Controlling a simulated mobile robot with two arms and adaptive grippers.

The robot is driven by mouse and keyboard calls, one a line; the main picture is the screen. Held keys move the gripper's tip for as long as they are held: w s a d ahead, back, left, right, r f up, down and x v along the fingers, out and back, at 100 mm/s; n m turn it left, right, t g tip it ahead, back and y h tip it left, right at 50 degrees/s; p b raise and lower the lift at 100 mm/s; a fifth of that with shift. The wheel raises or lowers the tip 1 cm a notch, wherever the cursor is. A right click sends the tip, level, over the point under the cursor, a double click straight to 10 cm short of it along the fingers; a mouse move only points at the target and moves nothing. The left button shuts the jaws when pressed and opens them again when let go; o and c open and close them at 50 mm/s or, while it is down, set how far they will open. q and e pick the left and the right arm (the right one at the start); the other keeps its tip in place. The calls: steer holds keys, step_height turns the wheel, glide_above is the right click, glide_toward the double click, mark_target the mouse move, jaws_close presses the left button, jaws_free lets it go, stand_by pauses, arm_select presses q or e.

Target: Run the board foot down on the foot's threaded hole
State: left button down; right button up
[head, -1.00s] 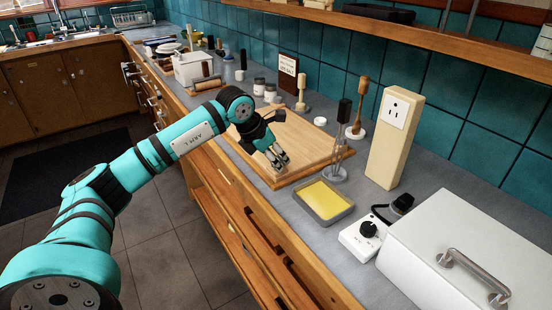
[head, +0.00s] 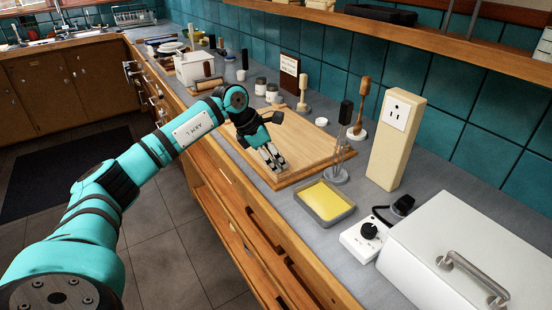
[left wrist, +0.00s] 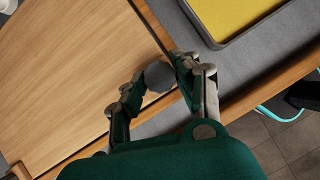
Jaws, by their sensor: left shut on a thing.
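The wooden board (head: 300,140) lies on the grey counter, near its front edge. My left gripper (head: 275,168) is low over the board's near corner, fingers pointing down. In the left wrist view my left gripper (left wrist: 158,82) is shut on a small dark grey rounded piece (left wrist: 159,75), which looks like the board foot. The piece sits between the fingertips near the edge of the board (left wrist: 75,75). I cannot tell whether it touches the board. The threaded hole does not show. My right gripper is in neither view.
A grey tray with a yellow inside (head: 325,202) is close to the right of the board. A whisk on a stand (head: 341,150) and a beige outlet post (head: 394,140) stand behind. A white dial box (head: 364,240) and large white lidded box (head: 450,245) are further right.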

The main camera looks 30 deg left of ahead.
arm_select(q)
steer(key=shift+w+r, duration=0.1)
steer(key=shift+r, duration=0.1)
steer(key=shift+m, duration=0.6)
steer(key=shift+w+m+g+h+p, duration=0.1)
steer(key=shift+m+g+h+p, duration=0.2)
steer(key=shift+m+g+h, duration=0.65)
steer(key=shift+f+m+y, duration=0.15)
steer(key=shift+m+y, duration=0.1)
steer(key=shift+m, duration=0.6)
